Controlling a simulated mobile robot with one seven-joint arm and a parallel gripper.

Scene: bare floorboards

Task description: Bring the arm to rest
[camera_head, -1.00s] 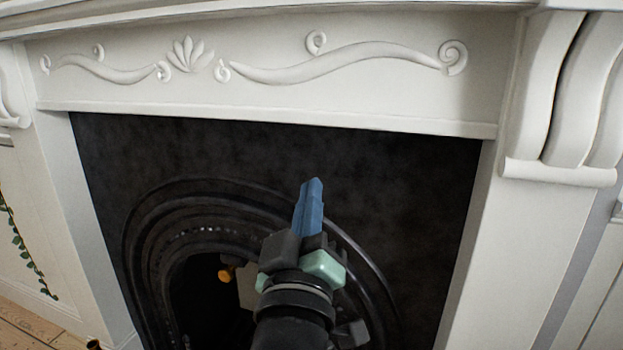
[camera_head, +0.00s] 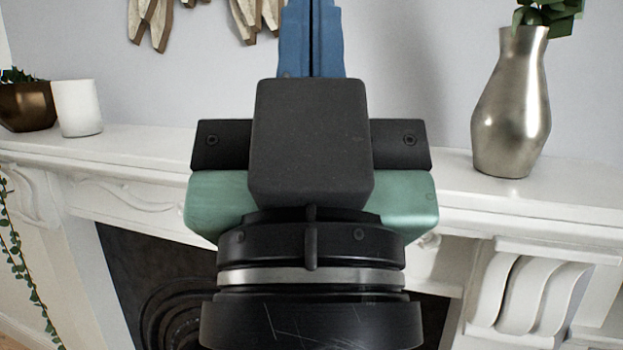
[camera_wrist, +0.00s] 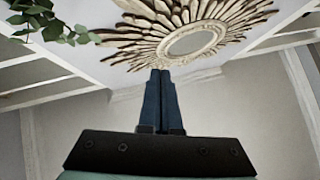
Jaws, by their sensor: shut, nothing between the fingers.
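My gripper (camera_head: 312,38) fills the middle of the head view, close to the camera, with its blue fingers pointing up out of the top edge. The fingers lie side by side and hold nothing. In the wrist view the blue fingers (camera_wrist: 160,100) are also together and empty. They point up toward a sunburst mirror. The fingertips are out of the head view.
Behind my gripper is a white mantelpiece (camera_head: 600,208) over a dark fireplace. On it stand a silver vase (camera_head: 511,105) at right, and a white cup (camera_head: 77,108) and brown pot (camera_head: 27,107) at left. The sunburst mirror (camera_wrist: 190,42) hangs on the wall.

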